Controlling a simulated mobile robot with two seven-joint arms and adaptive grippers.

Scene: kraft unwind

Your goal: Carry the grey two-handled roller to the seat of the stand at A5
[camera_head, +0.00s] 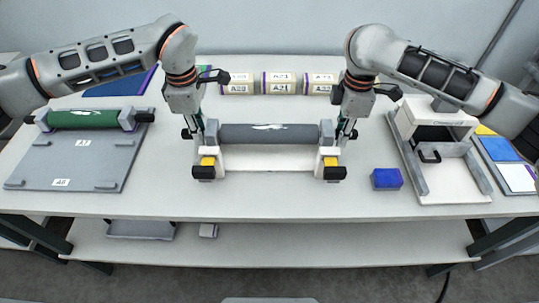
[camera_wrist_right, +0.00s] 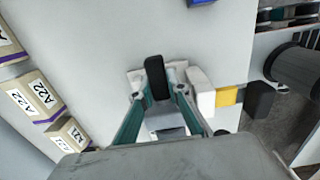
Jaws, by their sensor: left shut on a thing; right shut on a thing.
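The grey roller (camera_head: 268,134) lies level at the middle of the table, with a white mark on its barrel. It lies over a white stand (camera_head: 268,158) with yellow blocks and black ends. I cannot tell whether the roller rests in the stand or hangs just above it. No A5 label is readable. My left gripper (camera_head: 197,134) is shut on the roller's left handle. My right gripper (camera_head: 346,134) is shut on the right handle; the black handle (camera_wrist_right: 155,78) shows between its fingers (camera_wrist_right: 158,108) in the right wrist view. The fingers partly hide the handles.
A green roller (camera_head: 85,118) lies on a grey labelled board (camera_head: 75,160) at left. Several labelled kraft rolls (camera_head: 279,82) stand behind. A blue block (camera_head: 386,179) and a white machine with a tray (camera_head: 455,180) are at right. The front table strip is clear.

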